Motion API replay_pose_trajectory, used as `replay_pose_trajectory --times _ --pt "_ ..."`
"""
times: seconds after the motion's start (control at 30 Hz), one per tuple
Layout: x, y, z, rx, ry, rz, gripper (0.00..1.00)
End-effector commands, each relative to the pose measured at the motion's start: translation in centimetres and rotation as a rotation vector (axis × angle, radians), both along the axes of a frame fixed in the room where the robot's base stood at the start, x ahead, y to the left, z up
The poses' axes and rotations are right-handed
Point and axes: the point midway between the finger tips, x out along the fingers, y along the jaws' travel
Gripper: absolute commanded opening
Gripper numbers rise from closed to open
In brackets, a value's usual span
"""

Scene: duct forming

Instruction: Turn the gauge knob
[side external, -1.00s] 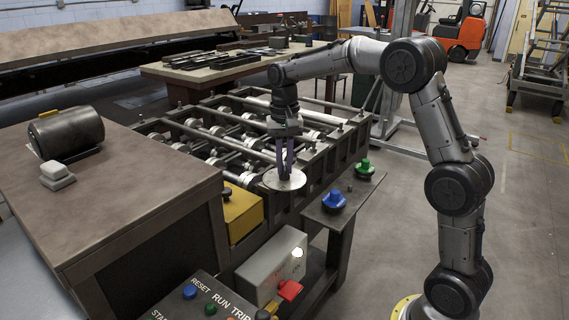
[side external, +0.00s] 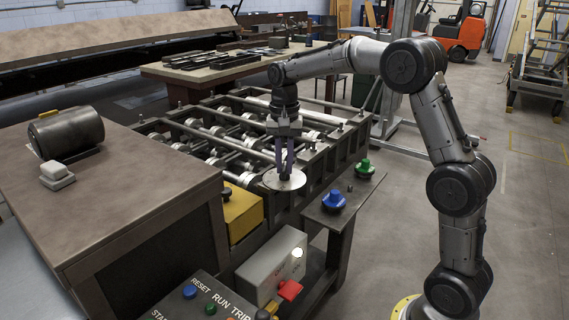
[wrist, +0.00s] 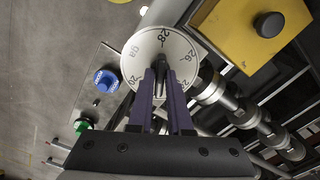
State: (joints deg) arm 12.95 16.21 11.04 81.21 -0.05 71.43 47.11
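The gauge knob has a round pale dial (side external: 271,181) marked with gauge numbers, on the near end of the roller machine. In the wrist view the dial (wrist: 146,52) shows 28 near its top, 26 to the right and 20 at the lower left. A narrow dark grip (wrist: 160,66) rises at its middle. My gripper (side external: 284,171) points down over the dial. Its two purple fingers (wrist: 160,76) stand on either side of the grip with a small gap between them. I cannot tell whether they press on it. The fingers hide the dial's lower part.
Blue (side external: 333,201) and green (side external: 365,168) knobs stand right of the dial. A yellow box (side external: 243,214) with a black button stands to its left. A grey box (side external: 274,262) with a red switch and a button panel (side external: 205,303) are in front. Rollers (side external: 215,131) lie behind.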

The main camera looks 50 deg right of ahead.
Motion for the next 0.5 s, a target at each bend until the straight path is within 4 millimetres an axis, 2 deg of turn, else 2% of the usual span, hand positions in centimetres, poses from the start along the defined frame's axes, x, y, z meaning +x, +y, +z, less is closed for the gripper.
replay_pose_trajectory --times 0.03,0.1,0.13,0.5 --pt "0.01 -0.02 0.06 0.000 -0.001 0.000 0.28" --pt "0.00 -0.01 0.03 0.000 -0.001 0.000 0.41" --pt "0.00 -0.01 0.02 0.000 -0.001 0.000 0.44" --pt "0.02 0.01 0.44 0.000 0.000 0.001 0.44"
